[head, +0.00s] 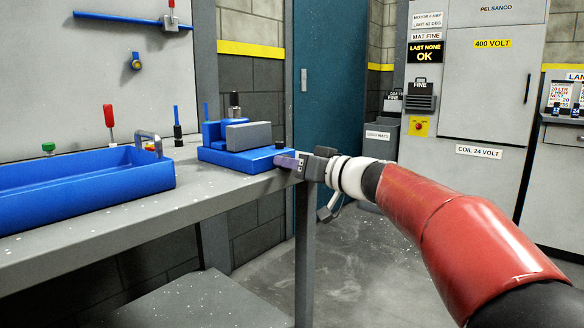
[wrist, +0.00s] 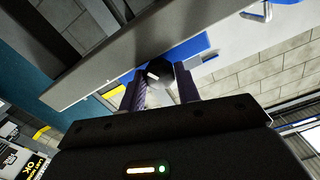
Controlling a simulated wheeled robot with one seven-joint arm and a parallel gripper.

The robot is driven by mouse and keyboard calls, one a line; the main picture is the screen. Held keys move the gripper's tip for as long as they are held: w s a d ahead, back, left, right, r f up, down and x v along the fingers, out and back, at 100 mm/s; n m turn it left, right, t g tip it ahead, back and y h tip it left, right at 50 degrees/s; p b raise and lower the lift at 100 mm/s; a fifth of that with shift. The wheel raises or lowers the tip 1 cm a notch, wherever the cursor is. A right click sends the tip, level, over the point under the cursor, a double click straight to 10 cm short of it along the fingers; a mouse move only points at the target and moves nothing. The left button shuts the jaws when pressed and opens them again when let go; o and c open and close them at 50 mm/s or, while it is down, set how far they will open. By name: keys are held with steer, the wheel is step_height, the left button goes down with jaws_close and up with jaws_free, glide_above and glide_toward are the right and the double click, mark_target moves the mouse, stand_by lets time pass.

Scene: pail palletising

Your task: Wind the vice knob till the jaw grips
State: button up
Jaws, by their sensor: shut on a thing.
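The blue vice (head: 240,152) stands at the right end of the grey bench, with a grey block (head: 248,136) at its jaws. A dark knob (head: 281,145) shows at its right end. My gripper (head: 284,161) reaches in from the right at that end of the vice. In the wrist view my two purple fingers (wrist: 160,88) are shut on the dark round knob (wrist: 154,73), with part of the blue vice (wrist: 190,48) behind it. Whether the vice jaw touches the grey block is too small to tell.
A blue tray (head: 80,183) stands on the bench (head: 200,192) to the left, with several small coloured-handled tools behind it. A grey cabinet (head: 490,90) and a bin (head: 381,138) stand at the back right. The floor between is open.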

steer(key=o, duration=1)
steer(key=shift+c, duration=0.2)
steer(key=b+v, duration=0.1)
steer(key=v, duration=0.6)
steer(key=shift+s+d, duration=0.25)
steer(key=shift+d, duration=0.1)
